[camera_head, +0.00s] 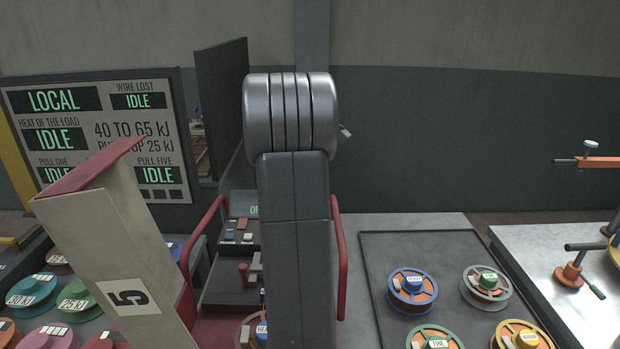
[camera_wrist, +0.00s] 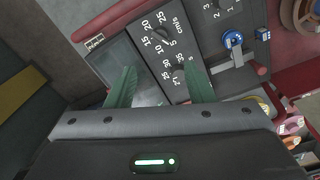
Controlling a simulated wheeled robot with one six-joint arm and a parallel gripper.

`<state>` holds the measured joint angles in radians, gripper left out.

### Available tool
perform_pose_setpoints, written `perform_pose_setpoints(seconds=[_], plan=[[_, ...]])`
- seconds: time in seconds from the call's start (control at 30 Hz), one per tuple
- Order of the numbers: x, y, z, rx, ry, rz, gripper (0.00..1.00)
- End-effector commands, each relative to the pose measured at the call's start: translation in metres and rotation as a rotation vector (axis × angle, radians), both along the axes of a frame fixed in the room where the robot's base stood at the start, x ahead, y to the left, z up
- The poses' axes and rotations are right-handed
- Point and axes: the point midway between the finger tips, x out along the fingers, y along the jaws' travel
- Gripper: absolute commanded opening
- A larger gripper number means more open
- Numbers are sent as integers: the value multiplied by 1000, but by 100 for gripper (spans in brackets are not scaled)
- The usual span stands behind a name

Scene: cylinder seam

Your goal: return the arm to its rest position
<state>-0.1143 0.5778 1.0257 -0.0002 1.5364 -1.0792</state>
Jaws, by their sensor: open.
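My arm (camera_head: 295,210) stands upright in the middle of the head view and hides part of the bench behind it. My gripper (camera_wrist: 160,72) shows in the wrist view as two green fingers set well apart, with nothing held between them. Beyond the fingers is a dark control panel (camera_wrist: 158,50) with dials marked in cm/s. I cannot tell how far the fingertips are from the panel. The fingers cannot be made out in the head view.
A status screen (camera_head: 100,130) is at back left. Colored spools lie left and on a dark tray (camera_head: 385,248) at right. An orange-handled device (camera_head: 570,272) stands far right.

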Motion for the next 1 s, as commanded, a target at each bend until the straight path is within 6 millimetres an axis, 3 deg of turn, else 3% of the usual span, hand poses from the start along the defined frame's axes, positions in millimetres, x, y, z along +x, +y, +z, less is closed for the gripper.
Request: perform_pose_setpoints(seconds=[0.27, 0.8, 1.0], plan=[[0, 0, -9, 0, 2, 0, 48], [-1, 0, -107, -1, 7, 0, 48], [0, 0, -133, 0, 3, 0, 48]])
